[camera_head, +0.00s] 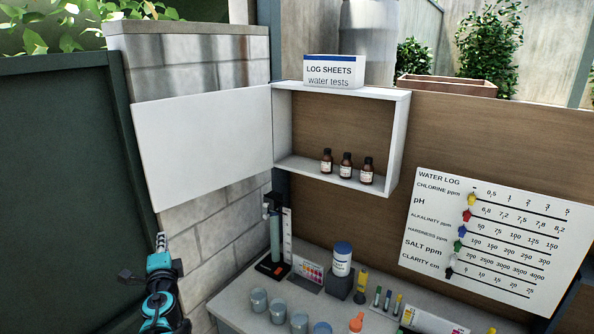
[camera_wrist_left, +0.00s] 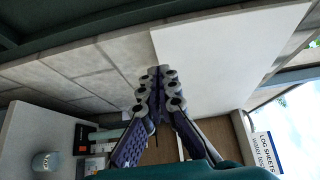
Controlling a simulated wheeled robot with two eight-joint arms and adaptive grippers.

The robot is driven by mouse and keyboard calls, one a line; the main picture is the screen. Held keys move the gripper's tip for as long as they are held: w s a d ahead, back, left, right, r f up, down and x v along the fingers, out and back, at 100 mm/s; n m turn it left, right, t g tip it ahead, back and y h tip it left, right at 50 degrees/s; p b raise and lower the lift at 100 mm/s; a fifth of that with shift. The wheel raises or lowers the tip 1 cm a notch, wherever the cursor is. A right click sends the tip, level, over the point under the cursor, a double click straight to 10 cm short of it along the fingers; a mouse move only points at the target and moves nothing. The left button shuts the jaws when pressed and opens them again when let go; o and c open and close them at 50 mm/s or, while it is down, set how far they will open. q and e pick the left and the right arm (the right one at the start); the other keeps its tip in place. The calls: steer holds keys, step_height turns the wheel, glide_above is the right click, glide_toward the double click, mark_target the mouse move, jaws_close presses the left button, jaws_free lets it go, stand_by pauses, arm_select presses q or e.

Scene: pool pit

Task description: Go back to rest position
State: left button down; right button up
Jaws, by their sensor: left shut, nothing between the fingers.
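My left arm (camera_head: 162,290) stands at the lower left of the head view, with my left gripper (camera_head: 161,241) at its upper end, in front of the block wall. In the left wrist view the gripper (camera_wrist_left: 159,80) has its fingers together, with nothing held. The cabinet's white door (camera_head: 203,143) stands open to the left, above the gripper in the head view. It also shows behind the fingers in the left wrist view (camera_wrist_left: 220,55). My right gripper is in neither view.
The open cabinet (camera_head: 398,140) holds several brown bottles, with a log sheets box (camera_head: 333,71) on top. The counter (camera_head: 238,300) carries cups, a test stand (camera_head: 275,238), a white tub (camera_head: 342,259) and small bottles. A green panel (camera_head: 65,190) stands at the left. A water log board (camera_head: 492,240) hangs right.

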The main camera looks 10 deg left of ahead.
arm_select(q)
steer(key=s+d+f+n+g+h+b, duration=0.4)
steer(key=s+d+f+b, duration=0.5)
steer(key=d+f, duration=0.6)
steer(key=s+d+f+n+g+h+b, duration=0.4)
steer(key=s+d+f+n+h+b, duration=0.2)
steer(key=s+d+f+b, duration=0.3)
steer(key=s+d+f+n, duration=0.1)
steer(key=s+d+f, duration=0.3)
steer(key=d+f, duration=0.3)
step_height(320, 180, down, 3)
steer(key=shift+s+r+b, duration=0.15)
steer(key=shift+r+b, duration=0.05)
steer(key=shift+b, duration=0.1)
